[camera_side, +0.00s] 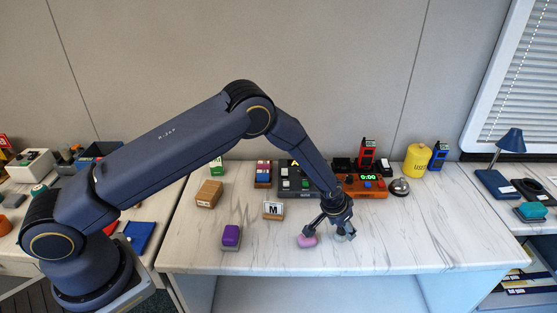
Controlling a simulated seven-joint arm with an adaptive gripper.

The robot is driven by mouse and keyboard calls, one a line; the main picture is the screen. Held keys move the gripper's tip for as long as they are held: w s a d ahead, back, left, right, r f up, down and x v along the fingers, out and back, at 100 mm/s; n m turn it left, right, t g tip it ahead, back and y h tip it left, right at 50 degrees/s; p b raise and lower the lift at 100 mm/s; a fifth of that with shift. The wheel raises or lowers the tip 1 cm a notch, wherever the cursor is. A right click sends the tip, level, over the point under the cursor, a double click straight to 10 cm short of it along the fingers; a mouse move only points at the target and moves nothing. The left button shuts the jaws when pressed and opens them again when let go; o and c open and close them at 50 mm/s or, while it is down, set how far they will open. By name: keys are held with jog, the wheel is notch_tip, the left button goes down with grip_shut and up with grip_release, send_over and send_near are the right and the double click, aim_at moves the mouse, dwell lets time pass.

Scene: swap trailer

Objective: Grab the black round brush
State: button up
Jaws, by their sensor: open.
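I cannot clearly make out a black round brush in the side view. My gripper (329,231) is open and points down, low over the front middle of the marble-topped table (400,245). A pink rounded object (306,241) lies on the table by its left finger. A pale, partly see-through object shows by its right finger, partly hidden by it. Whether either finger touches these is too small to tell.
A purple block (231,236), a card marked M (273,210) and a brown box (208,194) stand to the left. An orange device (364,186), a silver bell (400,187) and a yellow canister (415,160) stand behind. The front right is clear.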

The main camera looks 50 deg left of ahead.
jog(key=shift+w+f, duration=0.25)
jog(key=shift+f, duration=0.3)
jog(key=c, duration=1.1)
